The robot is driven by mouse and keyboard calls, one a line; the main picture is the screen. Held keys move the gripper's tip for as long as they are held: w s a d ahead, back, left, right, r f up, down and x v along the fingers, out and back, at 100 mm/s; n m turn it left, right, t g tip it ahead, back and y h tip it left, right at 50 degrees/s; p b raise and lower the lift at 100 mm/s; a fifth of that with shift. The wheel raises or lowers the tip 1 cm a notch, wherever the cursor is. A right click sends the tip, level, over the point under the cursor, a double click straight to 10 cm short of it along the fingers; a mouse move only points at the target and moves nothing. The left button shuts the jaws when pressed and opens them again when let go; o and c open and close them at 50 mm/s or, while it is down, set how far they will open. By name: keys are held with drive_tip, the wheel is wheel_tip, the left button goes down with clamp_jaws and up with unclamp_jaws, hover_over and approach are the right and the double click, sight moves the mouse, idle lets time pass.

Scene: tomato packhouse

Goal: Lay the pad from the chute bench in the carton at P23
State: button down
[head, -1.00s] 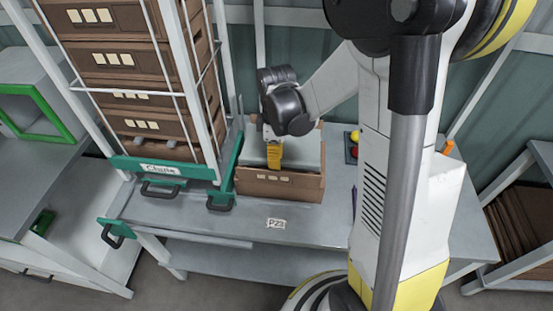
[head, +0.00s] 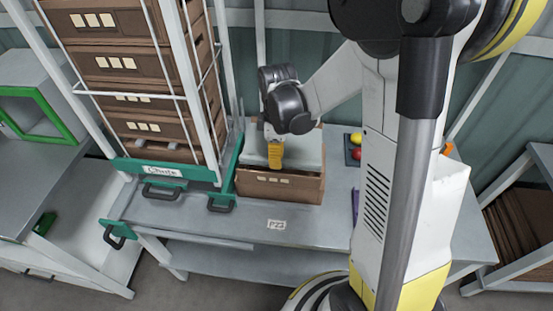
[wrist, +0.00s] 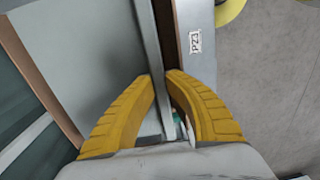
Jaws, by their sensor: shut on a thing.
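The open brown carton (head: 285,190) stands on the bench behind the P23 label (head: 276,225). My gripper (head: 275,165) points down over the carton's opening, with its yellow fingers near the front wall. It is shut on the pad (head: 308,150), a light grey sheet that lies across the carton's opening. In the wrist view the pad (wrist: 85,55) spreads left of the fingers (wrist: 160,85), and its pale front edge strip runs between them. The carton wall (wrist: 30,60) shows beyond the pad's left edge. How deep the pad sits inside is unclear.
A rack of stacked brown cartons (head: 118,63) with a green "Chute" front (head: 165,170) stands close left of the carton. A dark tray (head: 352,152) with red and yellow tomatoes lies to the right. The bench front (head: 225,228) is clear.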

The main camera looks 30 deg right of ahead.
drive_tip(key=c, duration=1.4)
unclamp_jaws()
drive_tip(key=shift+r, duration=0.15)
drive_tip(key=shift+r+p, duration=1.7)
drive_tip(key=shift+r, duration=0.55)
drive_tip(key=shift+f, duration=0.1)
